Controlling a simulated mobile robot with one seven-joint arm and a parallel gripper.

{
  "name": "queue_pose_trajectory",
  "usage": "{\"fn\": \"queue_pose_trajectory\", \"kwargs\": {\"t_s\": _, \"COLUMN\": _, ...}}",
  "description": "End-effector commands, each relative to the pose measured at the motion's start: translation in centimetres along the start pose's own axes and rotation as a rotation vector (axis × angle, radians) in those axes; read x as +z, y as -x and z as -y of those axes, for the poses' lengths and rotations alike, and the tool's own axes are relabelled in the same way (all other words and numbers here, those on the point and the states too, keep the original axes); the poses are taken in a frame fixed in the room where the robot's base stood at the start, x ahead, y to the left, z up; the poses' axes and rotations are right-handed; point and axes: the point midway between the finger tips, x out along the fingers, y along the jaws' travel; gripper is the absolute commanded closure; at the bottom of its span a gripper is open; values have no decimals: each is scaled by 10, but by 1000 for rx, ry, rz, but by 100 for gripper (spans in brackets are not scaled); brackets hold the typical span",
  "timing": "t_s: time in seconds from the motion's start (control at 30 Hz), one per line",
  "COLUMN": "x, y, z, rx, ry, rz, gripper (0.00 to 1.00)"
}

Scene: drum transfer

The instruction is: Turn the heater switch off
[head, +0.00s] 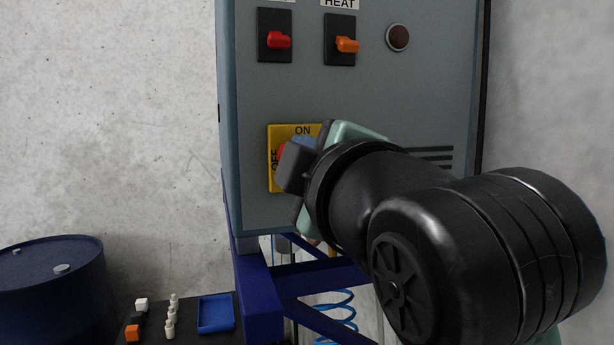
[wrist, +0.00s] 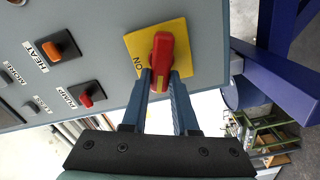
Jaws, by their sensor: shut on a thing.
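The heater switch is an orange toggle (head: 347,45) on a black plate under the HEAT label, in the upper part of the grey control panel. It also shows at the left of the wrist view (wrist: 55,50). My gripper (wrist: 162,80) is away from it, lower on the panel. Its two fingers are shut on the red handle (wrist: 161,52) of a rotary switch. The handle sits on a yellow plate (wrist: 181,30) marked ON. In the head view, my gripper (head: 291,166) hides most of that handle; the plate's ON and OFF marks show.
A red PUMP switch (head: 278,41) is left of the heater switch, and a dark round lamp (head: 398,37) is right of it. A blue drum (head: 50,290) and a small table with a blue tray (head: 215,314) stand lower left. A blue frame (head: 259,300) supports the panel.

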Motion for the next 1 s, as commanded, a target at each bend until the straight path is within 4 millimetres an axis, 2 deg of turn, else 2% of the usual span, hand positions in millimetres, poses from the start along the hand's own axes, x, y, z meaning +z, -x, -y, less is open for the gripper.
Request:
{"fn": "queue_pose_trajectory", "kwargs": {"t_s": 0.2, "x": 2, "y": 0, "z": 5, "rx": 2, "ry": 174, "rz": 1, "gripper": 100}}
{"fn": "queue_pose_trajectory", "kwargs": {"t_s": 0.5, "x": 1, "y": 0, "z": 7, "rx": 0, "ry": 325, "rz": -1, "gripper": 100}}
{"fn": "queue_pose_trajectory", "kwargs": {"t_s": 1.0, "x": 1, "y": 0, "z": 7, "rx": -1, "ry": 379, "rz": -2, "gripper": 100}}
